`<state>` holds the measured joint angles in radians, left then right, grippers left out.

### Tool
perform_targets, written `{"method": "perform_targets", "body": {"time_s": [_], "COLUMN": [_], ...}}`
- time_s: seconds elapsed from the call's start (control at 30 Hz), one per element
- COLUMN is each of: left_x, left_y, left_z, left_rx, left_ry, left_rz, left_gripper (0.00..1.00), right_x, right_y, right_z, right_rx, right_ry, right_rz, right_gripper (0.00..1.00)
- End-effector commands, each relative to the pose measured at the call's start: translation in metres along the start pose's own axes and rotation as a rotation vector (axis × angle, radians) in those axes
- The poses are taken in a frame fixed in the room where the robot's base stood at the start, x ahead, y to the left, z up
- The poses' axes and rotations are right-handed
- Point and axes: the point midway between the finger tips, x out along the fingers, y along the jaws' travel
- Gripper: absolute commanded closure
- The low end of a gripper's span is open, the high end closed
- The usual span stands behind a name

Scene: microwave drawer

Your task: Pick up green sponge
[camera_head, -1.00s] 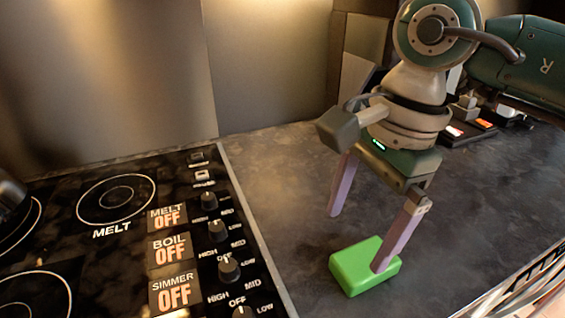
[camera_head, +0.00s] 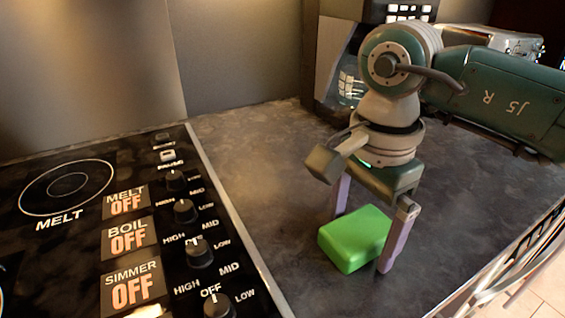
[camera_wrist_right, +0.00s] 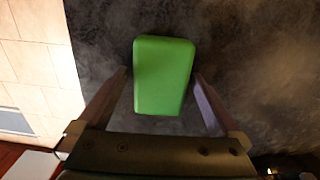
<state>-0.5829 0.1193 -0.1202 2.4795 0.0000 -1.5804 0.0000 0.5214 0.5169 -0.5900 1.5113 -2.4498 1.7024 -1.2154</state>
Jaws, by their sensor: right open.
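The green sponge (camera_head: 354,238) lies flat on the dark countertop, right of the stove. My right gripper (camera_head: 362,232) is open above and around it, with one purple finger behind the sponge and one at its right side. In the right wrist view the sponge (camera_wrist_right: 163,75) sits between the two fingers (camera_wrist_right: 162,84), its near part between the tips. Narrow gaps show on both sides there, though I cannot tell whether a finger touches it. My left gripper is not in view.
The black stove (camera_head: 95,235) with its knobs fills the left side. A dark appliance (camera_head: 345,75) stands at the back of the counter (camera_head: 260,160). The counter's front edge (camera_head: 500,240) runs along the right. Free counter lies left of and behind the sponge.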

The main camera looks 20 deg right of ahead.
Motion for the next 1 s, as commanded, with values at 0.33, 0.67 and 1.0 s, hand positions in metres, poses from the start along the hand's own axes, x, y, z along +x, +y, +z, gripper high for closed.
{"method": "perform_targets", "body": {"time_s": [0.33, 0.67, 1.0], "left_x": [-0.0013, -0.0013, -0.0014], "left_y": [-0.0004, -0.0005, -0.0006], "left_z": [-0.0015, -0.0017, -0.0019], "left_rx": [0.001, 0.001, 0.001], "left_ry": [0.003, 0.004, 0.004], "left_rz": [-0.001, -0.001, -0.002], "left_gripper": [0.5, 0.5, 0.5], "right_x": [-0.0014, -0.0015, -0.0015], "right_y": [-0.0002, -0.0002, -0.0002], "right_z": [0.0, 0.0, 0.0], "right_rx": [0.0, 0.0, 0.0], "right_ry": [0.0, 0.0, -0.001], "right_rz": [-0.001, -0.001, -0.001], "right_gripper": [0.2, 0.57, 0.76]}}
